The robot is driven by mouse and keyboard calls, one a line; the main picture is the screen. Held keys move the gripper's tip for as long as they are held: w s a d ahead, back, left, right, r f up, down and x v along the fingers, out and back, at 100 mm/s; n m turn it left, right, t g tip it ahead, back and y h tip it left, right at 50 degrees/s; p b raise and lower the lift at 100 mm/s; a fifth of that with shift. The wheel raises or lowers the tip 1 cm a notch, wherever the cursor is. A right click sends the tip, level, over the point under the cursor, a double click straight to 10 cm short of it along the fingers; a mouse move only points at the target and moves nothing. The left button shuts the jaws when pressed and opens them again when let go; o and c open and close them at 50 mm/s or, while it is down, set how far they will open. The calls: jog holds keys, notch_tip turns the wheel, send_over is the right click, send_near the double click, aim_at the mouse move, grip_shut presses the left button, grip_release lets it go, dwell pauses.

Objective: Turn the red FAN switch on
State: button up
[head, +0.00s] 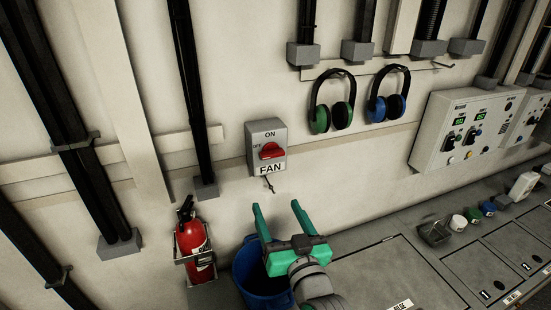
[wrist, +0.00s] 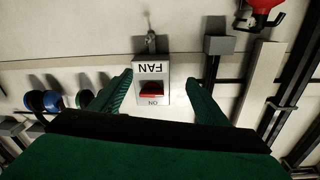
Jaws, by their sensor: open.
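The red FAN switch (head: 271,151) is a knob on a grey wall box (head: 254,135) marked ON at the top, OFF at the left and FAN below. In the head view the knob lies roughly level, its left end by the OFF mark. My gripper (head: 279,208) is teal, open and empty, below the box and apart from it. In the wrist view the box appears upside down, with the red knob (wrist: 151,94) between and beyond the open fingers of my gripper (wrist: 158,85). Nothing hides the knob.
A blue bin (head: 262,288) stands under my gripper. A red fire extinguisher (head: 193,240) hangs at the left. Green earmuffs (head: 320,119) and blue earmuffs (head: 377,107) hang right of the box. A control panel (head: 427,148) is further right. The wall around the box is mostly clear.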

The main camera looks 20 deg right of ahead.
aim_at(274, 155)
jog(key=d+r+n+y, duration=0.1)
jog(key=d+r+n, duration=0.2)
jog(key=r, duration=0.6)
jog(key=w, duration=1)
jog(key=shift+w+a+f, duration=0.15)
jog(key=c, duration=1)
